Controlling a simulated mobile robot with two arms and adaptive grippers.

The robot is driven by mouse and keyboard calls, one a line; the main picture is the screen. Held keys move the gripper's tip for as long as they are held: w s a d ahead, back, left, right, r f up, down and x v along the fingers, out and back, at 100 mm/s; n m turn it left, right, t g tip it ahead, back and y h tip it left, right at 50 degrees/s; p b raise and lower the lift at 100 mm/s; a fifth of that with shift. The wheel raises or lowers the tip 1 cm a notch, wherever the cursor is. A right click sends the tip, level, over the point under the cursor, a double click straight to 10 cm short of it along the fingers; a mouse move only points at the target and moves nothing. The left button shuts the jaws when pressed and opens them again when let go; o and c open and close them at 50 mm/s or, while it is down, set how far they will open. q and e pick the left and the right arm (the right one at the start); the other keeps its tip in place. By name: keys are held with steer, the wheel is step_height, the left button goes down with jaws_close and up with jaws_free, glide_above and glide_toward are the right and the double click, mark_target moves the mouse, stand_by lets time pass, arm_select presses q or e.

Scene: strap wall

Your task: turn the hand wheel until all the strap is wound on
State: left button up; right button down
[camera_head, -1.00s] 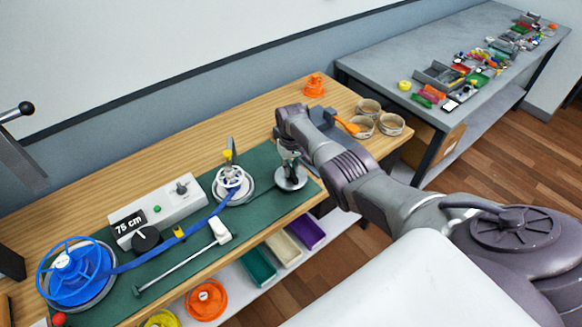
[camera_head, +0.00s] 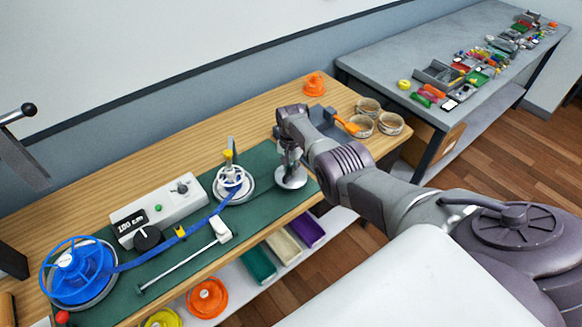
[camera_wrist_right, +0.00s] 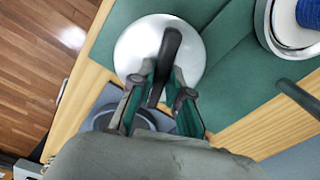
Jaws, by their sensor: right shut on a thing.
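The hand wheel (camera_head: 291,180) is a small pale disc at the right end of the green mat. My right gripper (camera_head: 290,153) is above it. In the right wrist view my right gripper (camera_wrist_right: 160,88) is shut on the wheel's dark upright handle (camera_wrist_right: 170,45), over the white disc (camera_wrist_right: 133,45). The blue strap (camera_head: 205,222) runs from the large blue reel (camera_head: 82,272) at the left, past a yellow marker, to the small white-spoked spool (camera_head: 231,178). Blue strap on the spool also shows in the wrist view (camera_wrist_right: 311,12). My left gripper is not in view.
A grey counter box (camera_head: 162,213) with a display that seems to read 100 cm stands behind the strap. A white rod (camera_head: 185,265) lies in front. Rolls and an orange-handled tool stand right of my arm. Coloured bins (camera_head: 282,247) are below the bench edge.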

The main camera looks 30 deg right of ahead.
steer(key=m, duration=0.6)
steer(key=shift+w+r+m, duration=0.15)
steer(key=shift+m, duration=0.15)
steer(key=m, duration=1.4)
steer(key=shift+b, duration=0.3)
steer(key=shift+m, duration=1.2)
steer(key=shift+m+b, duration=0.4)
steer(key=shift+b, duration=0.15)
steer(key=m+b, duration=0.2)
steer(key=b, duration=0.3)
steer(key=m+b, duration=0.2)
steer(key=b, duration=0.2)
steer(key=m+b, duration=0.2)
steer(key=b, duration=0.3)
steer(key=shift+f+b, duration=0.3)
steer(key=shift+r+b, duration=0.2)
steer(key=shift+b, duration=0.6)
